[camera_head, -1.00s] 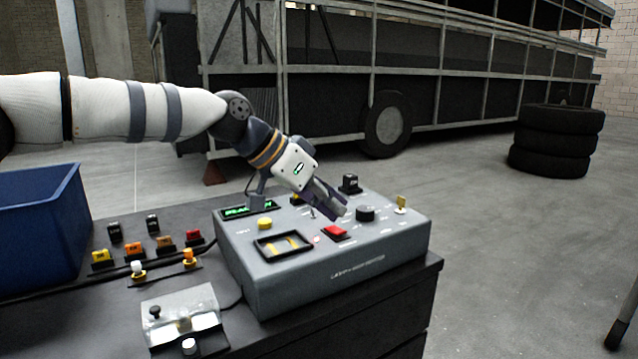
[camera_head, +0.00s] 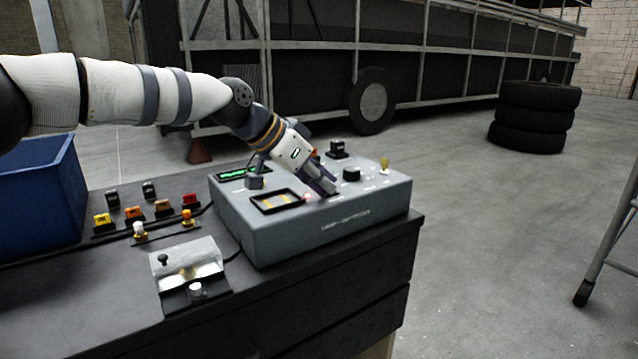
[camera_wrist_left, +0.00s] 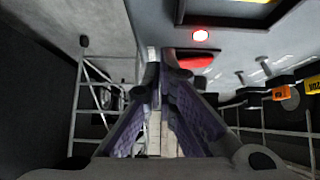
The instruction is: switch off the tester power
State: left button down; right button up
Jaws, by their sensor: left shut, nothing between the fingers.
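The tester (camera_head: 290,240) is a grey box with a sloped control panel on the black bench. Its green display (camera_head: 240,174) is lit. My left gripper (camera_head: 326,190) is shut and empty, pointing down at the panel's front part, and hides the red switch in the head view. In the left wrist view the red switch (camera_wrist_left: 195,62) shows just beside the closed fingertips (camera_wrist_left: 158,60), partly covered by them. I cannot tell whether they touch it. A lit red lamp (camera_wrist_left: 200,35) is close by. My right gripper is not in view.
A black knob (camera_head: 351,174) and a yellow-topped control (camera_head: 384,165) sit right of the gripper. A small clear-covered fixture (camera_head: 188,262), several coloured parts and a blue bin (camera_head: 40,195) are on the left. Tyres (camera_head: 535,120) stand on the floor beyond.

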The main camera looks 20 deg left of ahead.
pick_arm(q)
jog(key=shift+r, duration=0.3)
jog(key=shift+w+f, duration=0.1)
jog(key=shift+w, duration=0.35)
jog(key=shift+f, duration=0.1)
jog(key=shift+s+d, duration=0.1)
jog(key=shift+s, duration=0.05)
jog(key=shift+w+a+f, duration=0.1)
jog(key=shift+w+a, duration=0.1)
jog(key=shift+w+a+r, duration=0.35)
jog(key=shift+a, duration=0.1)
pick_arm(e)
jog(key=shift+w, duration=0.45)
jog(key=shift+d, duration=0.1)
